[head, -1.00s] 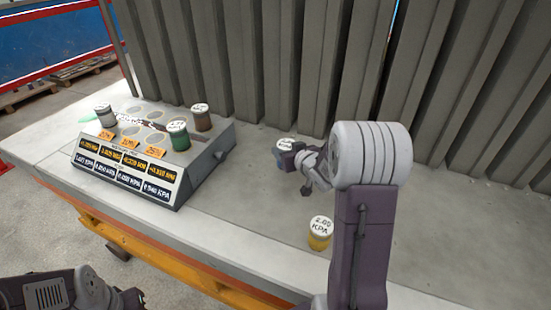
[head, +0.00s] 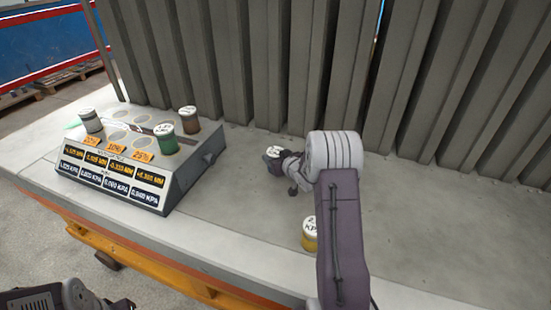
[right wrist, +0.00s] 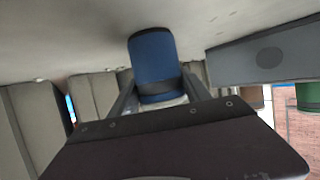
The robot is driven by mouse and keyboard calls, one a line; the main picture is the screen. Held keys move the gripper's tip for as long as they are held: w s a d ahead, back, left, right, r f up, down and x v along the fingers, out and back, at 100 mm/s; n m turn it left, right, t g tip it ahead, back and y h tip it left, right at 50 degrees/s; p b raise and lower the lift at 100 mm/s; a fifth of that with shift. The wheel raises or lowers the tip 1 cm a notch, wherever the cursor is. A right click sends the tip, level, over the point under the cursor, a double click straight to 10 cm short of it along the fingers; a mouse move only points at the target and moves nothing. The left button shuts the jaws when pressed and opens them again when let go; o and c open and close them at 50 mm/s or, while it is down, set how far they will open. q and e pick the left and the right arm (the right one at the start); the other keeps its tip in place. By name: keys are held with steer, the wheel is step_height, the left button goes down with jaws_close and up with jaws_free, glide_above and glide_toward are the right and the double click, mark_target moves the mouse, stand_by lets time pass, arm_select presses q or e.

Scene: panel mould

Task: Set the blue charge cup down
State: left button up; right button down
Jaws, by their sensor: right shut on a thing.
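The blue charge cup shows its white lid (head: 274,151) in the head view and its blue body (right wrist: 153,55) in the right wrist view. My right gripper (head: 281,163) is shut around it, with a finger on each side in the wrist view. The cup is over the bare slab (head: 240,190), right of the console, its blue end at or close to the surface; I cannot tell whether it touches. Part of my left arm shows at the lower left, but its fingertips are out of view.
The sloped console (head: 185,175) with labelled plates holds a grey cup (head: 91,121), a green cup (head: 165,140) and a brown cup (head: 189,121). A yellow cup (head: 309,236) stands by my right arm. Grey ribbed panels (head: 260,60) rise behind the slab.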

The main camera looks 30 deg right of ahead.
steer(key=shift+r, duration=0.15)
steer(key=shift+c, duration=2.4)
jaws_free()
steer(key=shift+f, duration=0.2)
steer(key=shift+s, duration=0.1)
steer(key=shift+r, duration=0.4)
steer(key=d+v, duration=0.1)
steer(key=v, duration=1)
steer(key=shift+s+a+p, duration=0.4)
steer(key=shift+s+a, duration=0.1)
